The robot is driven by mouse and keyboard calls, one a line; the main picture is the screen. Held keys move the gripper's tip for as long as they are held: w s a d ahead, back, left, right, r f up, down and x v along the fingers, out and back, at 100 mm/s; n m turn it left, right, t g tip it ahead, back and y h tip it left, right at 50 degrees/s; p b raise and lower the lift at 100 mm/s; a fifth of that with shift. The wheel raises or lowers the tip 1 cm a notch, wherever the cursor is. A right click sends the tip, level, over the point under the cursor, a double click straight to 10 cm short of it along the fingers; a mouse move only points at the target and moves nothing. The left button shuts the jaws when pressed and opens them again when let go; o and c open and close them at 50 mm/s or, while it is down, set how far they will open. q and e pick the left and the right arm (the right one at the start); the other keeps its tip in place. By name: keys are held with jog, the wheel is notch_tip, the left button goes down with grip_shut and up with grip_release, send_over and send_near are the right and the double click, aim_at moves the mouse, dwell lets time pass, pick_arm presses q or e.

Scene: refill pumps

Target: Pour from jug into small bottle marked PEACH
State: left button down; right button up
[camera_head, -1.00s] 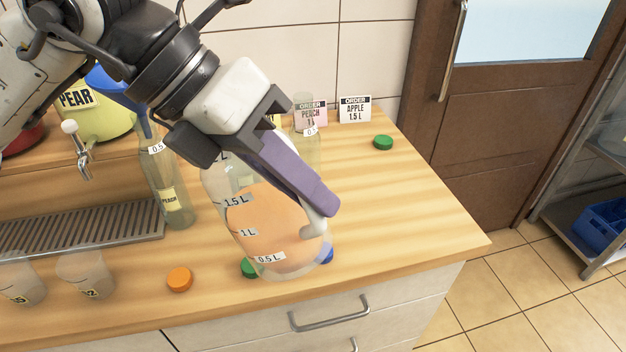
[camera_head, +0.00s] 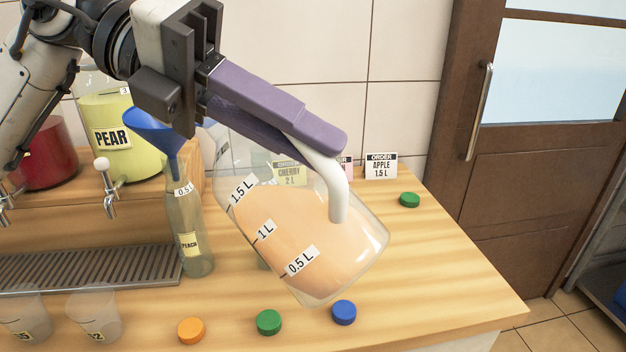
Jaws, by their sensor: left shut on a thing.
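My left gripper (camera_head: 318,140) is shut on the white handle of the clear jug (camera_head: 372,250). The jug hangs above the counter, tilted with its mouth side toward the left. It holds peach-coloured liquid (camera_head: 285,230) to about the 1.5 L mark. The small bottle marked PEACH (camera_head: 188,225) stands upright left of the jug, with a blue funnel (camera_head: 160,130) in its neck. The jug's upper left rim is near the funnel, partly hidden by the gripper; I cannot tell whether they touch. No liquid is seen flowing out. My right gripper is not in view.
Orange (camera_head: 191,331), green (camera_head: 268,322) and blue (camera_head: 344,312) caps lie along the counter front; another green cap (camera_head: 410,200) lies farther back. Order cards (camera_head: 381,166) stand behind the jug. A PEAR dispenser (camera_head: 118,140), drip tray (camera_head: 90,268) and cups (camera_head: 95,318) are at left.

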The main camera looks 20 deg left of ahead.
pick_arm(q)
jog(key=a+r+h+b, duration=0.1)
jog(key=r, duration=0.1)
jog(key=a+r+h+b, duration=0.1)
jog(key=a+r, duration=0.1)
jog(key=w+a+r+n+h+b, duration=0.1)
jog(key=a+r+b, duration=0.1)
jog(key=r, duration=0.1)
jog(key=shift+w+a+h, duration=0.1)
jog(key=shift+h, duration=0.3)
jog(key=shift+r, duration=0.15)
jog(key=shift+w+a+r+p, duration=0.1)
jog(key=shift+a+r+p, duration=0.15)
jog(key=shift+p, duration=0.2)
jog(key=shift+r+h, duration=0.1)
jog(key=shift+h, duration=0.2)
